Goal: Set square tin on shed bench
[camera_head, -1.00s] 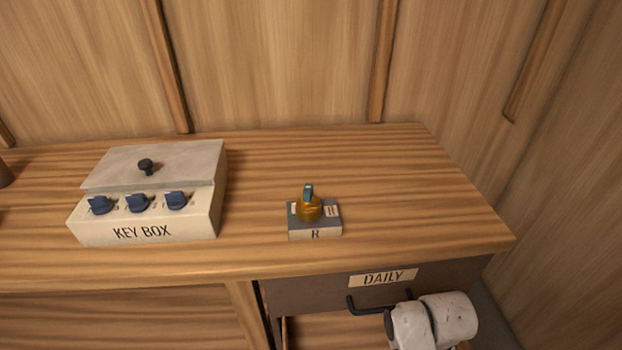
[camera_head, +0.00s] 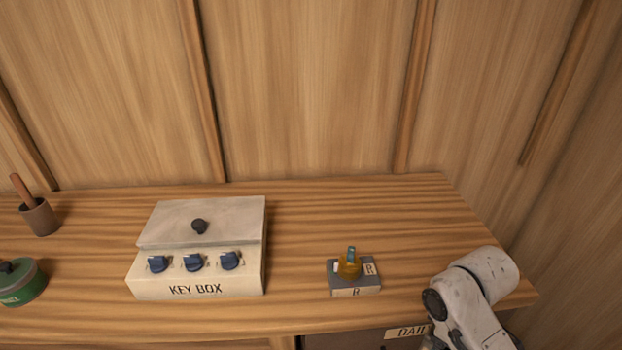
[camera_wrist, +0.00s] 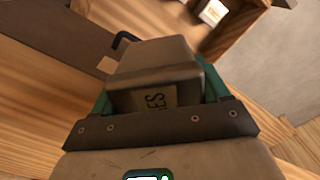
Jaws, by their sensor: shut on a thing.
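The square tin (camera_wrist: 155,75) is a grey-brown box with a label ending in "ES", seen close up in the wrist view. My gripper (camera_wrist: 160,98) is shut on it, with a green finger on each side. The shed bench (camera_head: 310,215) is the striped wooden top along the wall in the head view. My white arm shows at the bench's right front corner in that view; the gripper and tin are out of sight there.
A key box (camera_head: 198,250) with several blue knobs stands on the bench. A small block marked R (camera_head: 355,290) with an amber piece sits to its right. A green pot (camera_head: 22,285) and a brown cup (camera_head: 40,218) stand at the left. Bench right of the block is bare.

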